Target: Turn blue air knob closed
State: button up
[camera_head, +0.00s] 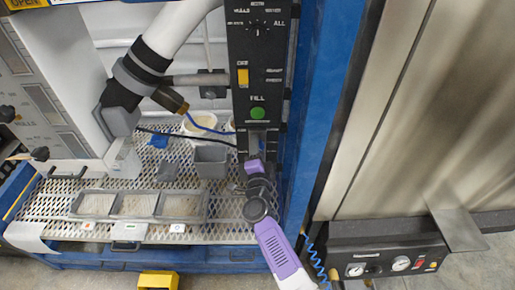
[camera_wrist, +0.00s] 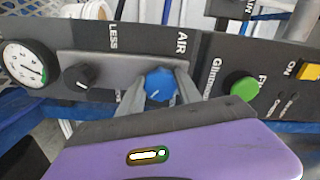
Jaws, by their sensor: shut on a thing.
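The blue air knob (camera_wrist: 160,84) sits on the dark control panel under the label AIR in the wrist view. My gripper (camera_wrist: 160,94) has one grey finger on each side of the knob and is shut on it. A white mark shows on the knob's face. In the head view my purple and grey gripper (camera_head: 256,165) reaches up to the lower end of the black upright panel (camera_head: 262,75). The blue knob is hidden there behind the gripper.
A black knob (camera_wrist: 79,76) and a round gauge (camera_wrist: 24,66) lie left of the blue knob. A green button (camera_wrist: 240,85) and a yellow switch (camera_wrist: 309,71) lie right of it. A blue post (camera_head: 325,85) stands close beside the panel. A mesh shelf (camera_head: 50,195) holds a divided tray (camera_head: 137,205).

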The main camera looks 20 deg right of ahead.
jog(key=shift+m, duration=0.6)
jog(key=o, duration=1.4)
jog(key=shift+c, duration=0.2)
jog(key=p+v, duration=0.2)
jog(key=v, duration=0.5)
jog(key=shift+s, duration=0.4)
jog(key=shift+a, duration=0.1)
